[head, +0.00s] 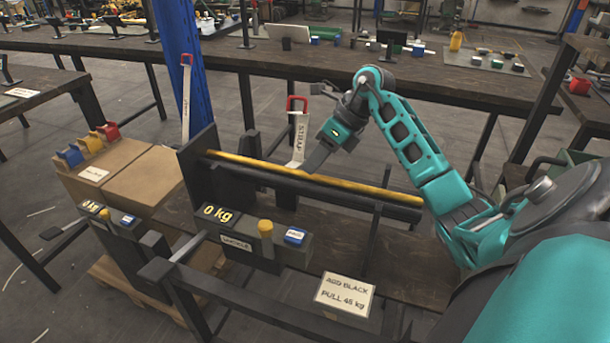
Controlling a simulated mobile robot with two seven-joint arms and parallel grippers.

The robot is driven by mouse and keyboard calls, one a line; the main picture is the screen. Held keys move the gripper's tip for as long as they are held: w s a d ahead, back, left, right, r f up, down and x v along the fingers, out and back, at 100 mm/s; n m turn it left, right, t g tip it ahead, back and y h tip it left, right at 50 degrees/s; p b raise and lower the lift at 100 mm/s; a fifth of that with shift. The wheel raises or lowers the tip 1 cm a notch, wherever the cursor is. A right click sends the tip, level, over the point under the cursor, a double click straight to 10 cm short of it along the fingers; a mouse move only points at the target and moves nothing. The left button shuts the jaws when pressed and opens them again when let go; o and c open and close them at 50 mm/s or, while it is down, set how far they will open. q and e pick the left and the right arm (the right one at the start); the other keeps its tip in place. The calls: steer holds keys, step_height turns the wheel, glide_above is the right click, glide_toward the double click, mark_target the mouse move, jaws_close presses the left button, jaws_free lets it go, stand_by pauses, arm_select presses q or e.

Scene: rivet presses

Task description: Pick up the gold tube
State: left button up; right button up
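The gold tube (345,184) is long and thin and lies lengthwise along a black bar on the press bench in the middle of the head view. My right gripper (309,168) comes in from the right, with its dark fingers pointing down just above the middle of the tube. The fingers show side-on, so I cannot tell whether they are open or touch the tube. My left gripper is not in view.
The press has a 0 kg display (218,214), a yellow knob (266,228) and a blue button. A blue post (183,60) rises behind left.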

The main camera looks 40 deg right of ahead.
steer(key=shift+x, duration=1.2)
jaws_close()
steer(key=shift+r, duration=0.1)
steer(key=shift+r, duration=0.1)
step_height(320, 180, up, 20)
steer(key=p, duration=0.2)
